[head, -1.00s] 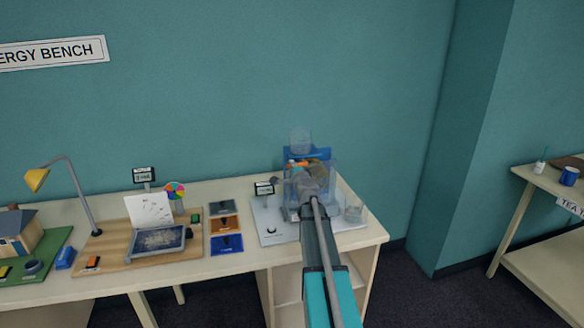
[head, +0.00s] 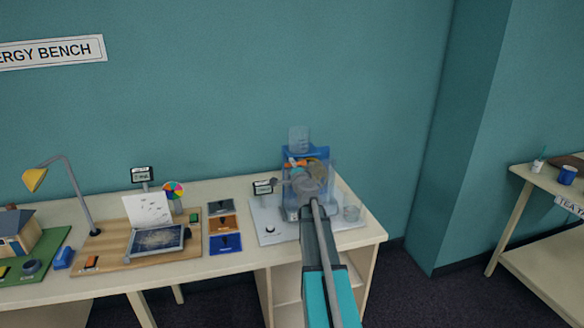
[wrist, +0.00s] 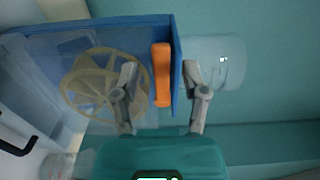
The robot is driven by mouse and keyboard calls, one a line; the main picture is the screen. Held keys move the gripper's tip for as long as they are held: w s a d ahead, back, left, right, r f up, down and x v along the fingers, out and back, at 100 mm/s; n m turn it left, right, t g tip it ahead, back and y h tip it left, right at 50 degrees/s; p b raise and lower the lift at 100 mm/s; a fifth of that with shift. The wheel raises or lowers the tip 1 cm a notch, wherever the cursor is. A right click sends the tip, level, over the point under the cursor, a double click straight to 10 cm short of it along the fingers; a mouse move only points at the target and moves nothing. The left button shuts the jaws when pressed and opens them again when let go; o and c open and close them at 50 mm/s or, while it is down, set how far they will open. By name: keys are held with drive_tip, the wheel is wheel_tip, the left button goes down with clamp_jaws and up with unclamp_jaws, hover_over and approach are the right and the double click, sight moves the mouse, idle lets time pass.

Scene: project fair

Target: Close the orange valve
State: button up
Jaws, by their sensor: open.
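The orange valve handle (wrist: 162,75) shows in the wrist view as an upright bar at the edge of a blue frame. It lies between the two fingers of my gripper (wrist: 162,92), which is open, with a finger on either side; I cannot tell whether either touches it. In the head view the orange valve (head: 297,163) is a small patch on the blue water-wheel rig (head: 318,152), just above my gripper (head: 308,186). My arm hides the lower middle of the rig.
A tan wheel (wrist: 98,80) sits behind clear panels beside the valve. A clear container (wrist: 218,62) is on the other side. A solar panel board (head: 112,243) stands left.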

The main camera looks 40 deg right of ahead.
drive_tip(key=v, duration=1.1)
idle(0.4)
drive_tip(key=a+f+n+g+y, duration=0.25)
drive_tip(key=a+n, duration=0.25)
drive_tip(key=a, duration=0.4)
drive_tip(key=w+a+f+n+g+y, duration=0.1)
drive_tip(key=a+f+n+y, duration=0.25)
drive_tip(key=a, duration=0.55)
drive_tip(key=a+f+n+g+y, duration=0.2)
drive_tip(key=a+f+n+y, duration=0.15)
drive_tip(key=a+n, duration=0.4)
drive_tip(key=s+a+f+n+g+h, duration=0.2)
drive_tip(key=s+a+f+n+g, duration=0.1)
drive_tip(key=s, duration=0.5)
drive_tip(key=s+a+f+n+g+h, duration=0.1)
drive_tip(key=s+a+f+n+g, duration=0.1)
drive_tip(key=s+a+f+g, duration=0.4)
drive_tip(key=shift+s+a+n+g+h, duration=0.4)
drive_tip(key=shift+s+a+g, duration=0.85)
drive_tip(key=shift+a, duration=0.65)
